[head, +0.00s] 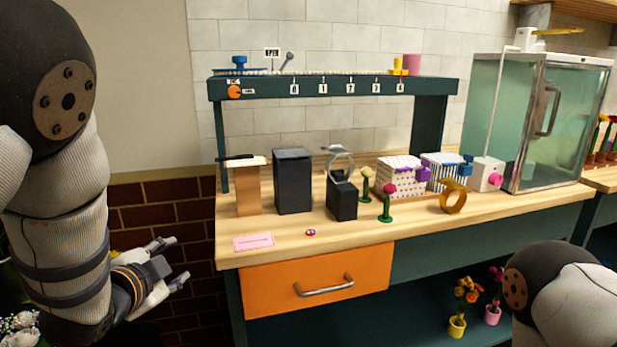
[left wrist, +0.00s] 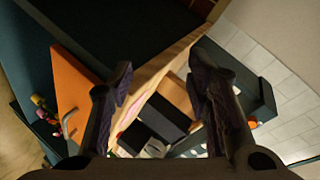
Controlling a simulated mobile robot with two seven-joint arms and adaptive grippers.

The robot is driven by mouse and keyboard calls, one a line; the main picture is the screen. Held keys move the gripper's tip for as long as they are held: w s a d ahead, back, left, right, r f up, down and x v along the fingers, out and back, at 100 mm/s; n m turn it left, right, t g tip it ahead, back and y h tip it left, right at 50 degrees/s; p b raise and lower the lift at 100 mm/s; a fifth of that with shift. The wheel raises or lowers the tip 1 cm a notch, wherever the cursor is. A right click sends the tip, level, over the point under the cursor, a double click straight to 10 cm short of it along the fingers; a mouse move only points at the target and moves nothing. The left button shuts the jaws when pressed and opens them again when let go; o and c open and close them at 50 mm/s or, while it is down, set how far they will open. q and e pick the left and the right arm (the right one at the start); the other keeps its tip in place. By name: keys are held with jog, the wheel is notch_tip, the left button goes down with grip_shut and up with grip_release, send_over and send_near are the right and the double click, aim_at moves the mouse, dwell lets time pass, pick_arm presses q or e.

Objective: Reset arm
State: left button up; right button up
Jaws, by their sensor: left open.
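My left gripper (head: 176,262) is open and empty in the head view. It hangs in the air left of the wooden workbench, in front of the brick wall. In the left wrist view its two dark fingers (left wrist: 162,95) stand apart with nothing between them that they touch. Beyond them show the bench top, the dark block and the orange drawer (left wrist: 72,90). In the head view part of my right arm (head: 560,295) shows at the lower right; its gripper is out of view.
The workbench (head: 300,245) holds a pink card (head: 253,242), a black box (head: 293,181), small flowers (head: 387,203), a tape roll (head: 453,197) and patterned boxes (head: 400,177). The orange drawer (head: 318,282) is closed. A glass cabinet (head: 540,120) stands right. White flowers (head: 20,328) sit below my left arm.

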pick_arm(q)
jog(key=s+f+n+g, duration=0.65)
jog(key=s+f, duration=1.05)
jog(key=f, duration=0.3)
jog(key=s+d+f+n+g, duration=0.1)
jog(key=s+f+g, duration=0.3)
jog(key=s, duration=0.9)
jog(key=s+d+f+n+g, duration=0.1)
jog(key=s+f+n+g, duration=0.3)
jog(key=s, duration=0.9)
jog(key=shift+d+f, duration=0.2)
jog(key=shift+n, duration=0.25)
